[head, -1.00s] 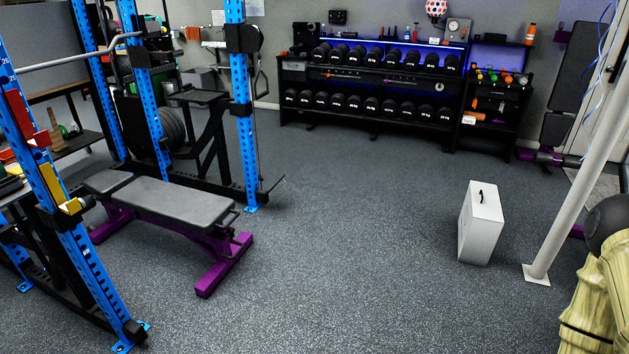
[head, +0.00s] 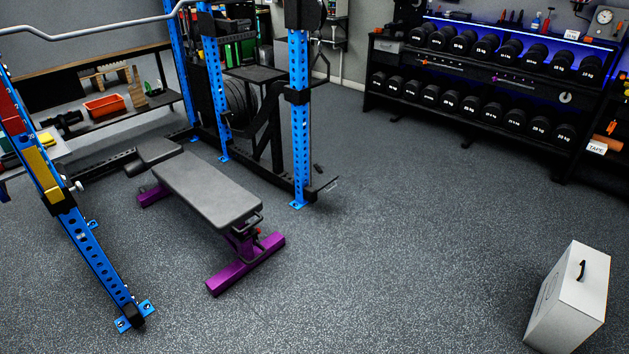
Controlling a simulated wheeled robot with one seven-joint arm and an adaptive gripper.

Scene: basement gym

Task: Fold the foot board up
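No piece in view is clearly recognisable as the foot board. A dark flat piece (head: 321,189) sticks out low at the foot of the blue rack upright (head: 300,120), with a small metal end at its tip. It looks roughly level and close to the floor; I cannot tell whether it is the foot board. My gripper is not in view.
A grey bench (head: 205,187) on purple feet stands left of centre, inside the blue rack. A white case (head: 572,300) stands at lower right. A dumbbell rack (head: 370,75) lines the back right. The speckled floor between bench and case is clear.

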